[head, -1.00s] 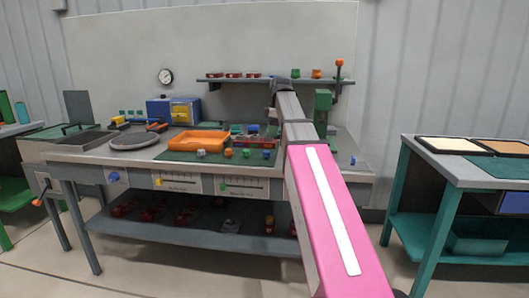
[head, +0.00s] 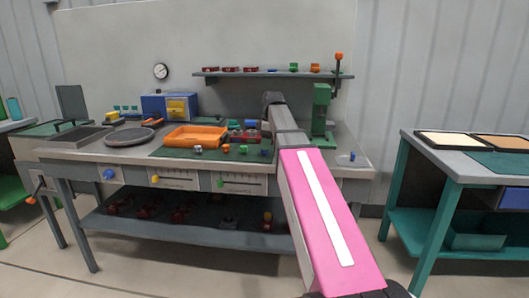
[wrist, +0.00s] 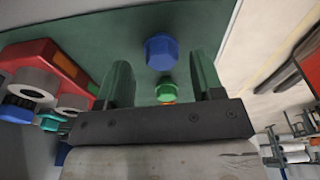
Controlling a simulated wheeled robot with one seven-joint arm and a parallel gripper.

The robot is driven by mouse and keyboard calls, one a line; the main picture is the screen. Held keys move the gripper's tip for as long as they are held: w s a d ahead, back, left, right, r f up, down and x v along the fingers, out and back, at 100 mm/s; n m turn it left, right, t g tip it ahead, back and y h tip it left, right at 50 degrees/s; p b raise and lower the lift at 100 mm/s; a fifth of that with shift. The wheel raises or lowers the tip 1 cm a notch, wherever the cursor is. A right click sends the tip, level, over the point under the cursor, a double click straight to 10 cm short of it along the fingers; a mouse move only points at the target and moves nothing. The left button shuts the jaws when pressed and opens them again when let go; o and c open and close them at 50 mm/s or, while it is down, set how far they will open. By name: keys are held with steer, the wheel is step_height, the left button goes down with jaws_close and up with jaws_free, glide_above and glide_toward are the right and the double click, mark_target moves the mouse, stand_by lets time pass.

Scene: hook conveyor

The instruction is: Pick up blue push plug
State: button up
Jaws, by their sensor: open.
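The blue push plug (head: 264,152) stands on the green mat at the right end of a row of small plugs, just left of my arm in the head view. In the wrist view the blue plug (wrist: 161,51) shows as a faceted cap on the green surface. My gripper (wrist: 159,62) is open, with a green finger to each side of the plug in the picture. Whether the fingers are level with the plug or above it I cannot tell. My arm hides the gripper in the head view.
A green plug (wrist: 167,90) shows between the fingers, with a bit of orange behind it. A red block with grey cylinders (wrist: 38,85) lies to the left. An orange tray (head: 195,136) stands on the bench. A green press (head: 321,112) rises right of my arm.

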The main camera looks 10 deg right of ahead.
mark_target(265, 151)
steer(key=shift+a+f, duration=0.15)
steer(key=shift+f, duration=0.6)
steer(key=shift+a+f, duration=0.15)
steer(key=shift+f, duration=0.6)
steer(key=c, duration=0.8)
steer(key=shift+r, duration=0.15)
steer(key=shift+c, duration=0.2)
